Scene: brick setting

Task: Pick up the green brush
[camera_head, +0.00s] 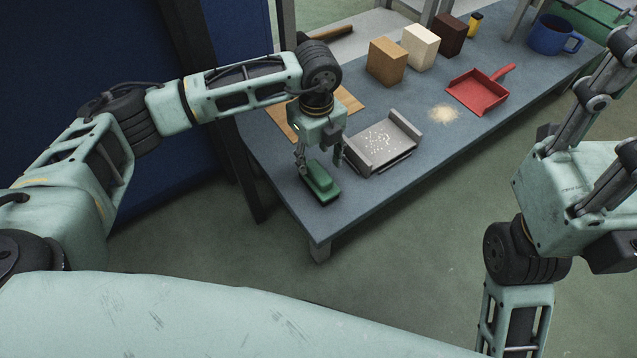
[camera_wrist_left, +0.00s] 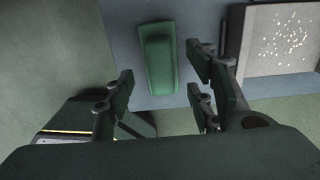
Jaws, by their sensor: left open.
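The green brush (camera_head: 321,182) lies on the blue-grey bench near its front left corner. My left gripper (camera_head: 320,165) is right above it, pointing down, with its fingers spread. In the left wrist view the brush (camera_wrist_left: 158,58) lies ahead of the open fingers of the left gripper (camera_wrist_left: 160,95), with nothing between them. Whether a finger touches the brush cannot be told. My right arm is at the right of the head view. Its gripper (camera_head: 612,85) is partly cut off by the picture's edge, and its jaw state is unclear.
A grey metal tray (camera_head: 384,168) with white bits stands just right of the brush. A wooden board (camera_head: 352,103) lies behind the left gripper. A red dustpan (camera_head: 478,92), a sandy pile (camera_head: 443,113), several blocks (camera_head: 387,62) and a blue mug (camera_head: 549,38) are farther back.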

